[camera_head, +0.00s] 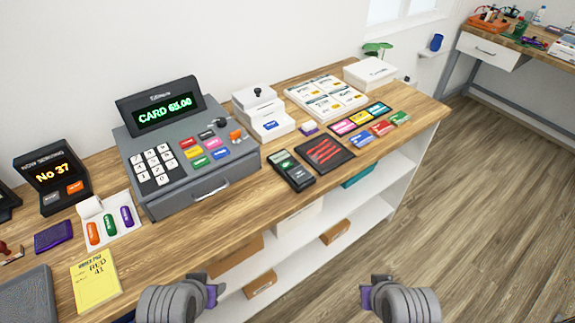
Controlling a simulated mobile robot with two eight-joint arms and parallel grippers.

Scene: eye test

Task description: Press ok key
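A grey cash register (225,186) stands on the wooden counter, left of centre. Its raised display (165,113) shows green text starting "CARD"; the amount is hard to read. It has white number keys (153,166) and several coloured keys (211,145). A dark card terminal (290,171) with a lit green screen lies on the counter to its right. I cannot read which key is marked ok on either device. My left gripper (209,294) and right gripper (369,295) are at the bottom of the view, in front of the counter and apart from both devices. Their finger gaps are unclear.
A black mat with red stripes (323,152) lies right of the terminal. A small white machine (262,113) stands behind it. A "No 37" display (55,178), yellow note (95,281) and coloured markers (110,225) lie left. Shelves (375,205) are below the counter; open floor is at right.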

